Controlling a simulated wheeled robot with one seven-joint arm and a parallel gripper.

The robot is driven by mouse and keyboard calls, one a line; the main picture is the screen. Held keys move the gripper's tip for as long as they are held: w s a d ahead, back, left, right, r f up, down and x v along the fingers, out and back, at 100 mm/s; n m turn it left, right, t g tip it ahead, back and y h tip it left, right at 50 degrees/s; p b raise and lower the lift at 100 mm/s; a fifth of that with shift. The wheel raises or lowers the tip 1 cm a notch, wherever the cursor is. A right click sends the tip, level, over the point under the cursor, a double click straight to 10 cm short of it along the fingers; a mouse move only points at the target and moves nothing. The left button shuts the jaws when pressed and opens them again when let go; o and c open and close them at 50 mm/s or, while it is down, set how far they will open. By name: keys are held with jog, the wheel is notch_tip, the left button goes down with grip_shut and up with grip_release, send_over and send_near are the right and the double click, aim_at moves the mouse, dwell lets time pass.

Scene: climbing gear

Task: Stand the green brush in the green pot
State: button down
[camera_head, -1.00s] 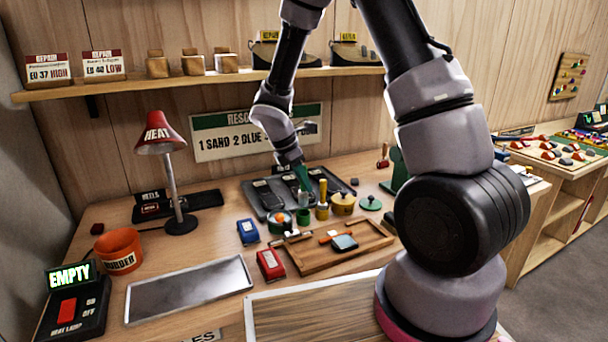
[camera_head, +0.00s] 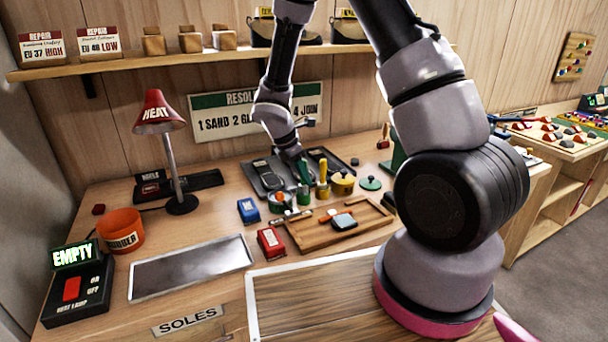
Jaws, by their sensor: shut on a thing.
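The green brush (camera_head: 304,172) is held in my gripper (camera_head: 298,161), which is shut on it and points down. The brush is roughly upright, directly over the small green pot (camera_head: 303,197) on the bench. Its lower end meets the pot's mouth in the picture; I cannot tell whether it is inside the rim or just above it. My gripper's fingers are small here and partly hidden by the wrist.
A yellow pot with a yellow brush (camera_head: 323,186) stands close on the right, and a pot with a red-orange top (camera_head: 280,200) on the left. A yellow tin (camera_head: 343,183) and green lid (camera_head: 370,183) lie further right. A wooden tray (camera_head: 300,243) is in front.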

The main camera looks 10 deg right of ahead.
jog(key=c, duration=0.6)
grip_release()
jog(key=v, duration=1.1)
jog(key=shift+d, duration=0.1)
jog(key=s+d+r+m+t+y, duration=0.2)
jog(key=s+d+r+m, duration=0.1)
jog(key=s+r+m, duration=0.3)
jog(key=s+d+r+m+t+y, duration=0.2)
jog(key=s+d+r+m, duration=0.1)
jog(key=s+r+m, duration=0.4)
jog(key=s+d+r+m+t+y, duration=0.2)
jog(key=s+r+m, duration=0.4)
jog(key=r+m, duration=0.5)
jog(key=shift+s+d+r+y, duration=0.1)
jog(key=shift+d+r+y, duration=0.05)
jog(key=shift+d+r, duration=0.2)
jog(key=shift+s+d+r+y, duration=0.1)
jog(key=shift+d+r+y, duration=0.1)
jog(key=shift+d, duration=0.3)
